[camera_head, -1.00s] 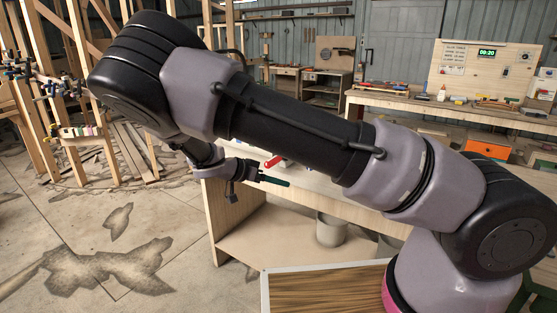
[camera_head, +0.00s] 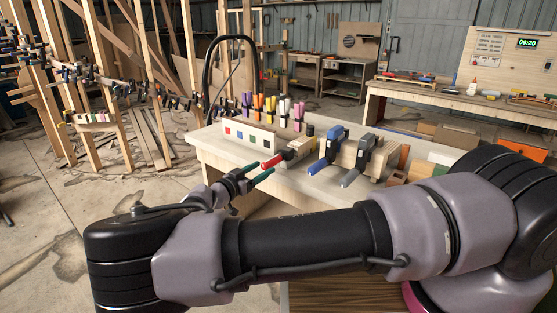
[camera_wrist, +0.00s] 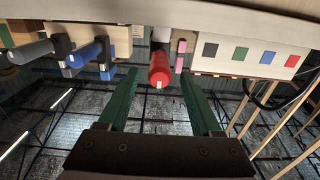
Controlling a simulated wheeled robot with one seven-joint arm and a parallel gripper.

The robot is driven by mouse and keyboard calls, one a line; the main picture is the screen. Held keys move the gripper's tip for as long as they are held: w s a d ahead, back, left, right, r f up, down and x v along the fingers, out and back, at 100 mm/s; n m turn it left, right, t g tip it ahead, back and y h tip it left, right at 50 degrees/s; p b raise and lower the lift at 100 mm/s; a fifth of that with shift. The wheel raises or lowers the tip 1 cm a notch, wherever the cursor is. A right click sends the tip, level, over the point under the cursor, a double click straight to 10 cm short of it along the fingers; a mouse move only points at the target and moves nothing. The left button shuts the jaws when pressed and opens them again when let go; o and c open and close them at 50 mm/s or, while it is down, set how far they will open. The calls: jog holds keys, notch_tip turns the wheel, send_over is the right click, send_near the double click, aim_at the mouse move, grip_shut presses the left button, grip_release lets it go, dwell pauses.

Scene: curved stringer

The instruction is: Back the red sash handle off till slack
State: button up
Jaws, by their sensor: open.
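The red sash handle (camera_head: 272,160) sticks out over the near edge of the workbench (camera_head: 212,153), just beyond my gripper's fingertips. My gripper (camera_head: 266,167) has two dark green fingers, spread apart and empty. In the wrist view, which shows the bench at the top, the red handle (camera_wrist: 159,68) points towards the camera and appears between the two fingertips (camera_wrist: 160,74). Clear space shows on both sides of it, and the fingers do not appear to touch it. Most of the clamp behind the handle is hidden in the wrist view.
A blue-handled clamp (camera_head: 325,153) and a grey-handled clamp (camera_head: 357,163) stand right of the red handle. A pale rack (camera_head: 250,139) with coloured squares and several small clamps stands behind. Timber frames (camera_head: 105,110) stand left.

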aim_at(276, 160)
jog(key=x, duration=0.8)
jog(key=shift+w, duration=0.1)
grip_shut()
